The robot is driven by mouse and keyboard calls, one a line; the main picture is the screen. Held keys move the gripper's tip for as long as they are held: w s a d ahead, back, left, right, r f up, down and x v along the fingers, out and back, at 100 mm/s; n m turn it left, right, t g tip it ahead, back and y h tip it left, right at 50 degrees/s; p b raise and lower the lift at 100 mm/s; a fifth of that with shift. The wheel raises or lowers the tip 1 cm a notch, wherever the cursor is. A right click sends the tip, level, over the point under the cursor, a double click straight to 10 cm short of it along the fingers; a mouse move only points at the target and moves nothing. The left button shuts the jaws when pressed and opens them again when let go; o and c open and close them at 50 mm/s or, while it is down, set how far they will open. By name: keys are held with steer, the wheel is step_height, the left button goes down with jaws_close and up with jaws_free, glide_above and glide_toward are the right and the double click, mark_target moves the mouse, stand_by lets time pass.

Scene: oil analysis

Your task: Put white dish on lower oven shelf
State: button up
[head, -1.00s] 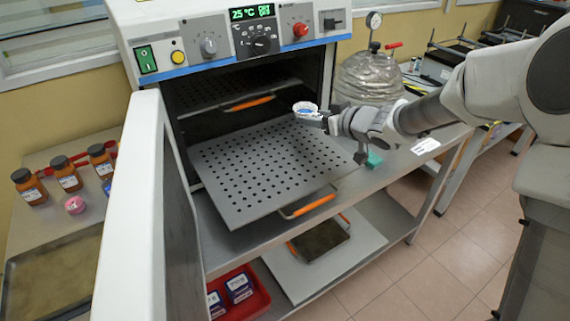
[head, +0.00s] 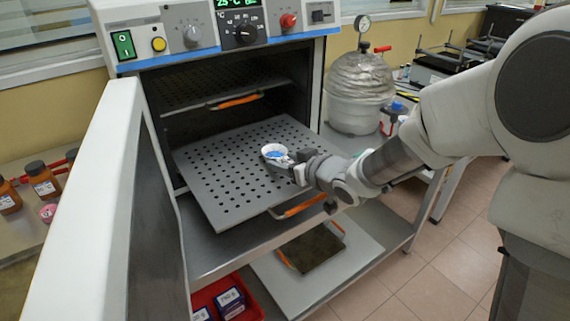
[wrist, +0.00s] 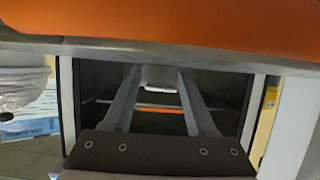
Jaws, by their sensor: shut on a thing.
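A small white dish (head: 275,152) with something blue in it is held at the tip of my gripper (head: 288,160). The gripper is shut on it, over the perforated lower oven shelf (head: 235,180), which is pulled out of the open oven. I cannot tell whether the dish touches the shelf. In the wrist view the fingers (wrist: 157,90) reach toward the oven interior, with the white dish (wrist: 160,76) between their tips. A wide orange band crosses the top of that view, close to the camera.
The upper shelf (head: 225,92) is inside the oven. The open oven door (head: 75,200) stands at the left. Brown bottles (head: 42,180) are at the far left. A red bin (head: 245,290) is below.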

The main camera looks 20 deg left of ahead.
steer(key=shift+f, duration=0.15)
steer(key=o, duration=1.4)
